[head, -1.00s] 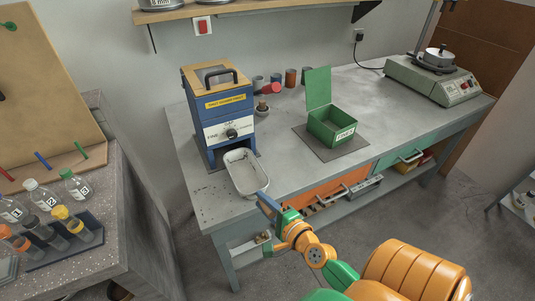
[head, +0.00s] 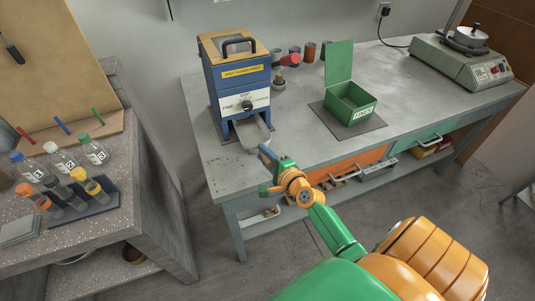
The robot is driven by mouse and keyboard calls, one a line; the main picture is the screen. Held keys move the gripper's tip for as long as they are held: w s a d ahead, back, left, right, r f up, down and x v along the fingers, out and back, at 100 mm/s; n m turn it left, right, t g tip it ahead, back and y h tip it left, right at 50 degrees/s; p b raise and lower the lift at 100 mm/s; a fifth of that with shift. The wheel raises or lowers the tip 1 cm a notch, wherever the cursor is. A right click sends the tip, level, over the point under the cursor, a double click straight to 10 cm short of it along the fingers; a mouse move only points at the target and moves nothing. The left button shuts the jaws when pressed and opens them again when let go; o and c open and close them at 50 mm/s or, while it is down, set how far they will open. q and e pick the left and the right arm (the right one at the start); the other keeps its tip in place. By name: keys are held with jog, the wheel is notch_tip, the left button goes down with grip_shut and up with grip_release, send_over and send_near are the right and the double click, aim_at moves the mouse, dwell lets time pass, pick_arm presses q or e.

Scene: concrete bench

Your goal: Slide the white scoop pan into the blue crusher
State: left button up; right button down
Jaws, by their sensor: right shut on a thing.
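The blue crusher (head: 238,81) stands upright on the left part of the concrete bench, with a wooden top, a black handle and a dial on its front. The white scoop pan (head: 252,132) sits low at the crusher's front opening. Its far part is inside the opening and its near part sticks out toward me. My right gripper (head: 266,154) is at the pan's near end, shut on it; the fingers partly hide the grip. My left gripper is not in view.
A green open-lidded box (head: 351,102) stands on a dark mat to the right. A grey machine with a pot (head: 466,60) is at the far right. A side counter (head: 150,175) with bottles is at left.

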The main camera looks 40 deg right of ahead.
aim_at(257, 143)
jog(key=shift+d+r+b+x, duration=0.15)
jog(key=shift+b+x, duration=0.25)
jog(key=shift+x, duration=0.55)
jog(key=shift+d+r+b+x, duration=0.15)
jog(key=shift+b+x, duration=0.3)
jog(key=shift+x, duration=0.5)
jog(key=shift+d+r+b+x, duration=0.15)
jog(key=shift+b+x, duration=0.25)
jog(key=shift+x, duration=0.55)
jog(key=shift+w, duration=0.1)
jog(key=c, duration=0.6)
grip_release()
jog(key=shift+o, duration=0.2)
jog(key=shift+f, duration=0.1)
jog(key=p+v, duration=0.2)
jog(key=v, duration=0.4)
jog(key=shift+s, duration=0.2)
jog(key=shift+s+r, duration=0.2)
jog(key=shift+s, duration=0.3)
jog(key=shift+w, duration=0.1)
